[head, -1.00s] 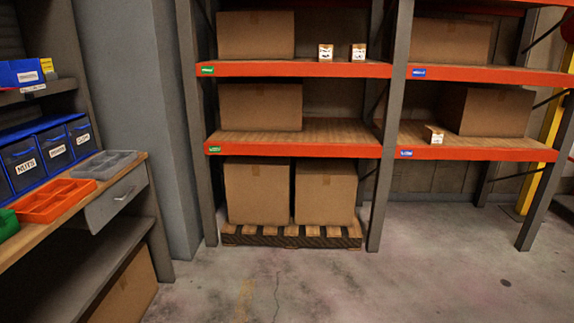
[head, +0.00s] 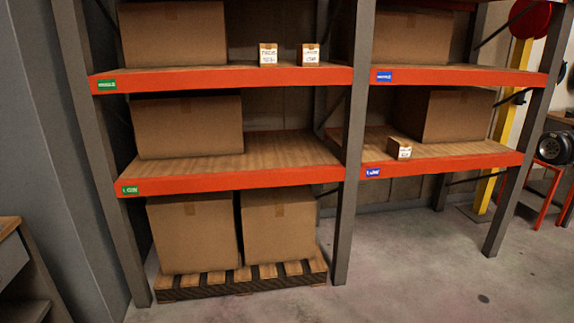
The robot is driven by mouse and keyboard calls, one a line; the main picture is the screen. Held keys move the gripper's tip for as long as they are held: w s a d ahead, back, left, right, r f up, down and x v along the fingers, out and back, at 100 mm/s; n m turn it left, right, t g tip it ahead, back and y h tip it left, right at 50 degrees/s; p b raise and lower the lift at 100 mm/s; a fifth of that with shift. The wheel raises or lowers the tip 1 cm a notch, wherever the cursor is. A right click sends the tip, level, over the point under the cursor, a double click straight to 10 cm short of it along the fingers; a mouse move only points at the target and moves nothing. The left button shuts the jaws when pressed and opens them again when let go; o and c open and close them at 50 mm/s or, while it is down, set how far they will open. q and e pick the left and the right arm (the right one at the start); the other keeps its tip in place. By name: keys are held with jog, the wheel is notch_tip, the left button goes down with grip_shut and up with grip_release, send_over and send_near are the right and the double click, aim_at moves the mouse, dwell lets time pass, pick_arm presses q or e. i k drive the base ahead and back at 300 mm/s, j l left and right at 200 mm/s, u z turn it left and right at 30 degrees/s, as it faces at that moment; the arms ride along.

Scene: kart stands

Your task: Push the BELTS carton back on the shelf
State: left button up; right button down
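Three small cartons with white labels are in the head view, and I cannot read which one says BELTS. One small carton (head: 399,147) sits at the front edge of the right bay's lower shelf (head: 455,157), turned at an angle, its label low on the front and at the orange beam. Two more small cartons, one (head: 268,54) and another (head: 310,54), stand apart near the front of the left bay's upper shelf (head: 220,78). Neither of my grippers is in view.
A large carton (head: 445,115) stands behind and right of the angled small carton. The rack's middle upright (head: 353,150) is close on its left. More large cartons (head: 190,125) fill the left bay, two on a pallet (head: 240,281). The floor (head: 420,270) at front right is clear.

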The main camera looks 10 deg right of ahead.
aim_at(398, 147)
jog(key=i+z, duration=0.35)
jog(key=i, duration=0.25)
jog(key=i+j+z, duration=0.15)
jog(key=i+z, duration=0.15)
jog(key=i, duration=0.3)
jog(key=i+l+z, duration=0.2)
jog(key=i, duration=0.45)
jog(key=i+z, duration=0.2)
jog(key=i, duration=0.4)
